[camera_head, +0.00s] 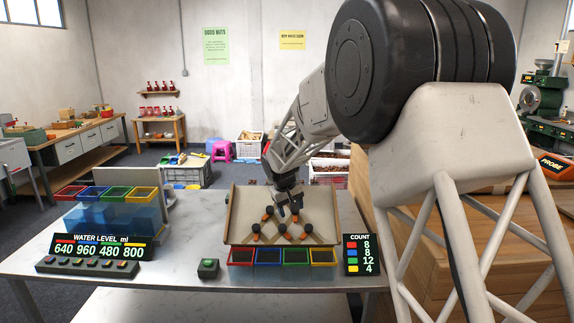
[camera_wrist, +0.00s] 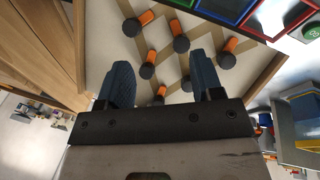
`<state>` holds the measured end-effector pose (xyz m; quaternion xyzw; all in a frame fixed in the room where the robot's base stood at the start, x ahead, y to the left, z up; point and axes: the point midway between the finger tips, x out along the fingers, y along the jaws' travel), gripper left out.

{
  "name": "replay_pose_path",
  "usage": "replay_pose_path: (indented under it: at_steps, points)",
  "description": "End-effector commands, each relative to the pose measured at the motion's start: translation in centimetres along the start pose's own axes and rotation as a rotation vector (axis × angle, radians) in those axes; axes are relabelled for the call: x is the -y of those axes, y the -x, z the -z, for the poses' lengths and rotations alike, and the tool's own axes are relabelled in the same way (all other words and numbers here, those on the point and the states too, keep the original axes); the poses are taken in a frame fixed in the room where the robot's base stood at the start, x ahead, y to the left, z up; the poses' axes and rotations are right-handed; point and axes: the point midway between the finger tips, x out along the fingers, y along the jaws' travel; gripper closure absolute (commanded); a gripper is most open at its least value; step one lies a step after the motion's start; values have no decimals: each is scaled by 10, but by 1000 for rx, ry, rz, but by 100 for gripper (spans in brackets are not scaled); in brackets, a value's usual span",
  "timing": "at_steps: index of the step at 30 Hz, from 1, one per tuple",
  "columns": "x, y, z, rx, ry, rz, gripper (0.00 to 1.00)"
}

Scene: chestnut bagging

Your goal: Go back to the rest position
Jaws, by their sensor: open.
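My gripper (camera_head: 289,203) is over the cardboard-coloured sorting tray (camera_head: 235,215) on the table. In the wrist view its two dark ribbed fingers (camera_wrist: 163,88) stand apart with nothing held between them. Several orange pegs with black ends lie on the tray, one of them an orange peg (camera_head: 279,235) near the front. In the wrist view an orange peg (camera_wrist: 147,71) shows beyond the fingers. I cannot tell whether the fingers touch any peg.
Red, blue, green and yellow bins (camera_head: 268,257) line the tray's front edge. A count display (camera_head: 361,254) stands right, a water level display (camera_head: 101,247) left. A green button (camera_head: 208,268) sits between. Coloured trays over blue tanks (camera_head: 110,216) stand back left.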

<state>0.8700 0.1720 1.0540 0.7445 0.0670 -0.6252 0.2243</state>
Motion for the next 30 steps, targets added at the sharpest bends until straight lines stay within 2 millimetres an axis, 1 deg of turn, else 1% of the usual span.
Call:
replay_pose_path:
  at_steps: [1, 3, 11, 15, 20, 24, 30]
  points:
    - [-6, 12, -12, -3, -13, 3, 40]
    - [-11, 25, -29, -4, -27, 8, 40]
    - [-28, 68, -95, -7, -85, 27, 40]
    - [-34, 90, -132, -9, -118, 39, 40]
    - [-38, 111, -175, -11, -152, 51, 40]
    - [-41, 127, -213, -14, -183, 61, 40]
    - [-39, 146, -268, -18, -226, 77, 40]
